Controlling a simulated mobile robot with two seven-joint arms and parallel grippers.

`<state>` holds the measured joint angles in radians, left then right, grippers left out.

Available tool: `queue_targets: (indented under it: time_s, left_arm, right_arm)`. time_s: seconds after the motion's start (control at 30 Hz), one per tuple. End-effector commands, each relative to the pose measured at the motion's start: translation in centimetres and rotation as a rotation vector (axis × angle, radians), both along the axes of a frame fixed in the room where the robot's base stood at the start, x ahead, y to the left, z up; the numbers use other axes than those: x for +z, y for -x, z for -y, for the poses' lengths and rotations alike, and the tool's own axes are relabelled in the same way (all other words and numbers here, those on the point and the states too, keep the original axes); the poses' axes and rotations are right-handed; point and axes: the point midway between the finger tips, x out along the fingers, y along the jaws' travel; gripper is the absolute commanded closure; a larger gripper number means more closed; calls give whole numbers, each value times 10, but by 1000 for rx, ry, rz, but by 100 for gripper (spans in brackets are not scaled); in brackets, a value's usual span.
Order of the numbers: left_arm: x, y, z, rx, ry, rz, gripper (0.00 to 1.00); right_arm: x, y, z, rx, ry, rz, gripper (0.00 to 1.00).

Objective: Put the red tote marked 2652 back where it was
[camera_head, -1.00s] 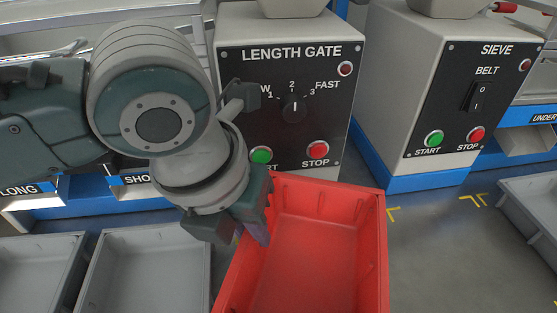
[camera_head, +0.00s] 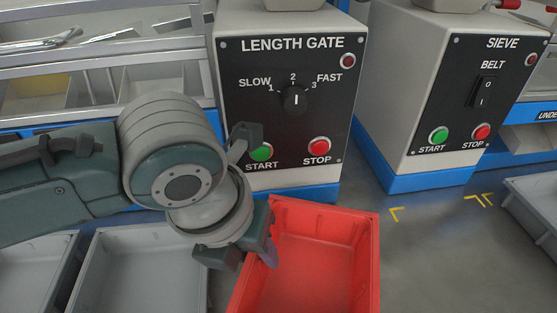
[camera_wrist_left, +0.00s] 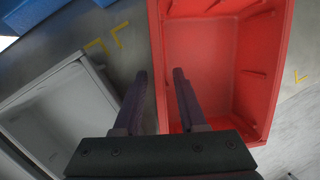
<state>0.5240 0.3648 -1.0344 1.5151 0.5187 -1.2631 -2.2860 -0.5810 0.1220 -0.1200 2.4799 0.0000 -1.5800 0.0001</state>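The red tote (camera_head: 368,235) is at the bottom centre of the head view, in front of the LENGTH GATE cabinet. It is empty and its number does not show. My left gripper (camera_head: 257,256) is at its left side wall near the back corner. I cannot tell if the tote's bottom touches the floor. My right gripper is not in view.
Grey totes (camera_head: 145,235) stand to the left, one also at the right edge (camera_head: 540,205). The LENGTH GATE cabinet (camera_head: 225,60) and the SIEVE cabinet (camera_head: 425,75) stand behind. Yellow corner marks (camera_head: 397,214) lie on clear floor right of the red tote.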

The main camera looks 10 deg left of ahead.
Motion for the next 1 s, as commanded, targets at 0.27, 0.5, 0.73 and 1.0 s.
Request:
queue_targets:
  time_s: [0.27,0.5,0.73,1.0]
  left_arm:
    - [1,0,0,0,0,1,54]
    - [34,6,-4,-1,0,4,54]
    - [84,18,-11,-2,1,3,54]
    - [115,27,-15,0,0,1,54]
  right_arm:
    - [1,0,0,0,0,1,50]
    - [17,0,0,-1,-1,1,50]
    - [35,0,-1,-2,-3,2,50]
    - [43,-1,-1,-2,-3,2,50]
